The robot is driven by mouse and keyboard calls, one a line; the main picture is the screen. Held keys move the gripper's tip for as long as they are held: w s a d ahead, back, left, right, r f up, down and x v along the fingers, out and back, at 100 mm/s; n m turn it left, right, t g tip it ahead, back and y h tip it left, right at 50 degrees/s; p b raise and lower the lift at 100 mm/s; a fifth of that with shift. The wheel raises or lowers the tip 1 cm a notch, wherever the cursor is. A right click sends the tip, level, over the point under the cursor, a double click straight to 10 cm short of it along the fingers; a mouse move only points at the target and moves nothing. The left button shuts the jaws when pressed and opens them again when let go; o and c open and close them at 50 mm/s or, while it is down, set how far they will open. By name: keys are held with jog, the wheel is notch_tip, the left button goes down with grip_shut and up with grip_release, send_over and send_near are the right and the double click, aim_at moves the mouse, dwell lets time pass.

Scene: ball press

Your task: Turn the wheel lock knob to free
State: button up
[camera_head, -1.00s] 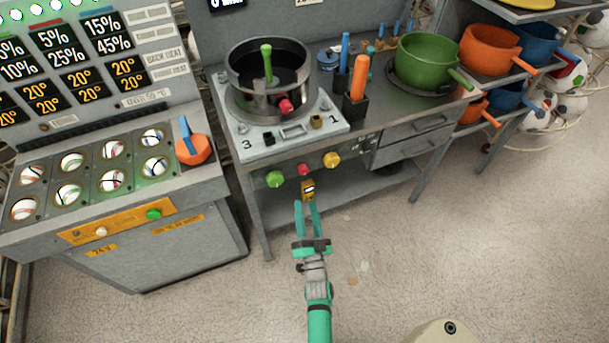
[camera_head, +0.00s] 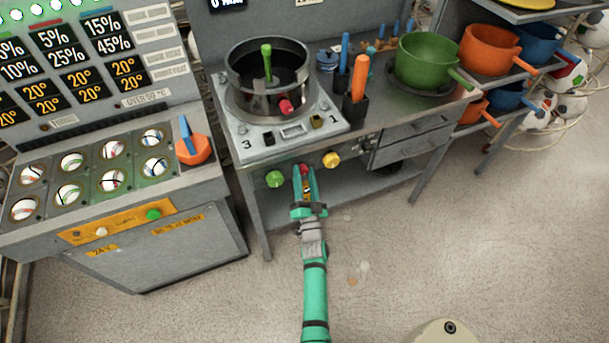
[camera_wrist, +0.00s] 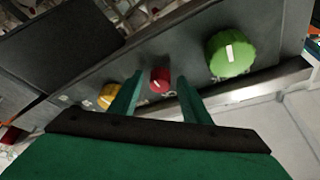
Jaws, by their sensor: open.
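Three knobs sit on the front panel of the press bench: a green knob (camera_head: 275,179), a small red knob (camera_head: 304,169) and a yellow knob (camera_head: 331,160). No readable label shows which is the wheel lock knob. My gripper (camera_head: 304,175) is open, its green fingers pointing at the panel with the red knob between their tips. In the wrist view the red knob (camera_wrist: 159,80) shows in the gap, the green knob (camera_wrist: 230,54) to the right with a white mark, and the yellow knob (camera_wrist: 108,96) partly behind the left finger. Contact with the red knob cannot be told.
The round press drum (camera_head: 268,80) with a green handle stands on the bench top above the knobs. A control cabinet (camera_head: 150,240) with balls in holes and an orange lever knob (camera_head: 193,148) is on the left. Drawers (camera_head: 415,130) are on the right. The floor in front is clear.

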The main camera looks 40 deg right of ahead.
jog(key=c, duration=1)
jog(key=shift+c, duration=0.2)
jog(key=shift+d+n, duration=0.1)
jog(key=shift+n, duration=0.3)
jog(key=n+t+y, duration=0.1)
jog(key=n, duration=0.1)
jog(key=n+t+y, duration=0.1)
jog(key=n, duration=0.2)
jog(key=shift+d, duration=0.1)
jog(key=n+y, duration=0.1)
jog(key=n, duration=0.2)
jog(key=n+t+y, duration=0.1)
jog(key=n+y, duration=0.1)
jog(key=n, duration=0.1)
jog(key=shift+d+n, duration=0.2)
jog(key=shift+n, duration=0.1)
jog(key=n+y, duration=0.2)
jog(key=n, duration=0.2)
jog(key=n+y, duration=0.2)
jog(key=n, duration=0.1)
jog(key=shift+s+d+n+y, duration=0.1)
jog(key=shift+d+n+y, duration=0.05)
jog(key=shift+n+y, duration=0.2)
jog(key=shift+r+n+g+y, duration=0.1)
jog(key=shift+n+g+y, duration=0.25)
jog(key=shift+n, duration=0.95)
jog(key=shift+n+g+y, duration=0.15)
jog(key=shift+n+y, duration=0.35)
jog(key=shift+n, duration=0.75)
